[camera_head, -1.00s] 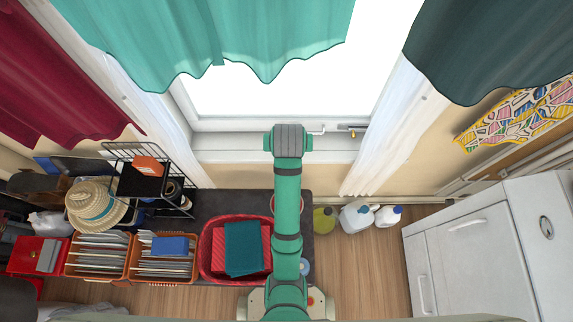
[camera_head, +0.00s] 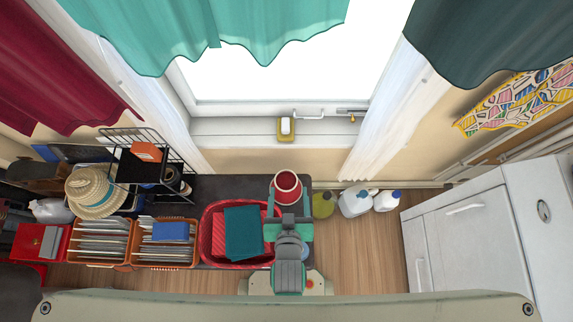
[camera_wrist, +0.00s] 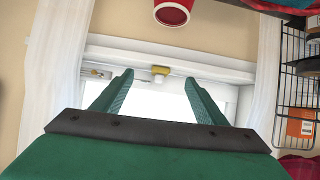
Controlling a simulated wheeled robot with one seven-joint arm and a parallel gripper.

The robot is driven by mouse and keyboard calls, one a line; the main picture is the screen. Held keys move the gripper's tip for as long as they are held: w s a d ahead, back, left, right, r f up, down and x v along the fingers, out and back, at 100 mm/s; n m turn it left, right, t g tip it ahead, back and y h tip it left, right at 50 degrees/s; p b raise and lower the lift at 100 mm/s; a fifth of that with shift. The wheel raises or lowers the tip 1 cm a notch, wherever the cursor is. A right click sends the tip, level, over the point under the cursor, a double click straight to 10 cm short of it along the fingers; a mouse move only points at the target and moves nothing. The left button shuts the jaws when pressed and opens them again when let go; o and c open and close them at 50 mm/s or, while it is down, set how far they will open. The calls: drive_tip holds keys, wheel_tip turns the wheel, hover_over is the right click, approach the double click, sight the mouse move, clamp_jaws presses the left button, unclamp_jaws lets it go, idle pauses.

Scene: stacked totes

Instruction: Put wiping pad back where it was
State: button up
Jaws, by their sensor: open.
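A small yellow and white block (camera_head: 286,128), which may be the wiping pad, sits on the window ledge below the glass. It shows beyond my fingers in the wrist view (camera_wrist: 160,72). My gripper (camera_head: 288,200) points toward the window, with its two green fingers apart and nothing between them. It is well short of the ledge in the head view. The wrist view shows the open fingers (camera_wrist: 158,82) from behind, with the block in the gap between their tips but farther off.
A red pot (camera_head: 286,187) stands on the dark table close to my gripper. A red basin (camera_head: 208,248) holds folded cloths left of my arm. A black wire rack (camera_head: 130,160) and orange crates (camera_head: 133,256) stand farther left. Bottles (camera_head: 355,202) stand right of the table.

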drive_tip(key=s+r+t, duration=0.3)
drive_tip(key=s+r, duration=0.7)
drive_tip(key=s, duration=0.1)
drive_tip(key=shift+s+a+r, duration=0.25)
drive_tip(key=shift+s+a, duration=0.05)
drive_tip(key=shift+a, duration=0.1)
drive_tip(key=shift+w, duration=0.15)
idle(0.3)
